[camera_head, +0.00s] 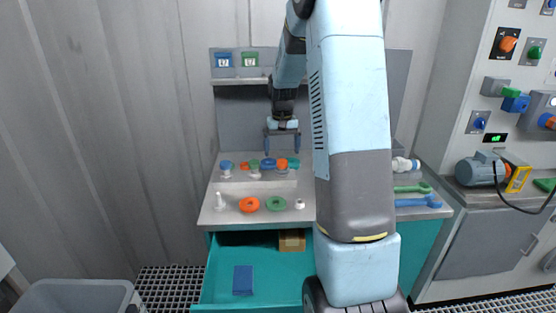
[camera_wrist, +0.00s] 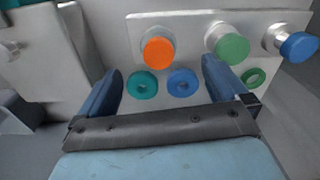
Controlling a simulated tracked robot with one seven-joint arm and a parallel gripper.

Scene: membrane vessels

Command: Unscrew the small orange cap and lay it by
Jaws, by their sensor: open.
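The small orange cap (camera_wrist: 158,52) sits on a metallic neck in the wrist view, between my fingers and a little beyond their tips. In the head view the orange cap (camera_head: 281,164) is in the back row on the bench, just below my gripper (camera_head: 282,149). My gripper, also in the wrist view (camera_wrist: 164,68), is open with both blue fingers apart and nothing between them. I see no contact with the cap. The thread under the cap is hidden.
Beside the orange cap are a green cap (camera_wrist: 232,47) and a blue cap (camera_wrist: 298,46) on their necks. A teal ring (camera_wrist: 142,85) and a blue ring (camera_wrist: 182,83) lie nearby. An orange ring (camera_head: 249,204) lies forward on the bench. The teal drawer (camera_head: 215,270) is open.

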